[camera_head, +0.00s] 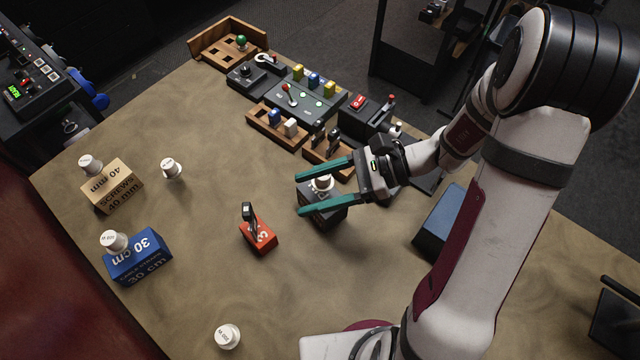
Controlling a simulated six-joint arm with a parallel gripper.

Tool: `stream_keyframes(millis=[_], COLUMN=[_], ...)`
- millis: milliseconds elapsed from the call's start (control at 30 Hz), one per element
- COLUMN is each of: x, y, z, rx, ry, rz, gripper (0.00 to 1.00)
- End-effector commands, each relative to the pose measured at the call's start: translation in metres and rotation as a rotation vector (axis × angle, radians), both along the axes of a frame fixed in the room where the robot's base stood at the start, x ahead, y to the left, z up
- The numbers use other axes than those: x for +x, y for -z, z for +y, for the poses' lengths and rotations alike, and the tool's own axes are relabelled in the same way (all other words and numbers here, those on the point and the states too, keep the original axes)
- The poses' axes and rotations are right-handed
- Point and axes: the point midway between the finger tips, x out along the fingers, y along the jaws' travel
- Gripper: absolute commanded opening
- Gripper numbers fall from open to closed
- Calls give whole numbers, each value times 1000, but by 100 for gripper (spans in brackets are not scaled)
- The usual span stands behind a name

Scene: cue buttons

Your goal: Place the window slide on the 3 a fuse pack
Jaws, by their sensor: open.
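A small red pack (261,236) with partly readable white marking stands mid-table; it looks like the fuse pack. A dark upright piece (249,213) stands on it. I cannot tell whether this is the window slide, as no label on it is readable. Similar dark pieces (333,137) stand in a wooden rack at the back. My gripper (302,192) is open, right of the red pack. Its teal fingers lie on either side of a white knob-like piece (322,184) on a dark box (321,216). I cannot tell whether they touch it.
A tan 40 mm box (112,189) and a blue 30 cm box (138,262), each topped by a white piece, stand at left. Loose white pieces (170,168) (227,336) stand apart. A button console (297,104) and racks fill the back.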

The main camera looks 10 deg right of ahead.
Motion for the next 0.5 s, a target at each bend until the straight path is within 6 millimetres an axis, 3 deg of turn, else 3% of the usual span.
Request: stream_keyframes(millis=[167, 267, 333, 400, 500], x=[-8, -43, -77, -108, -137], y=[-11, -30, -41, -47, -51], z=[-10, 1, 4, -1, -18], rx=[-34, -179, -334, -494, -702], ry=[-46, -233, -412, -578, -758], rz=[-22, -121, -229, -348, -513], gripper=[66, 66, 66, 66, 66])
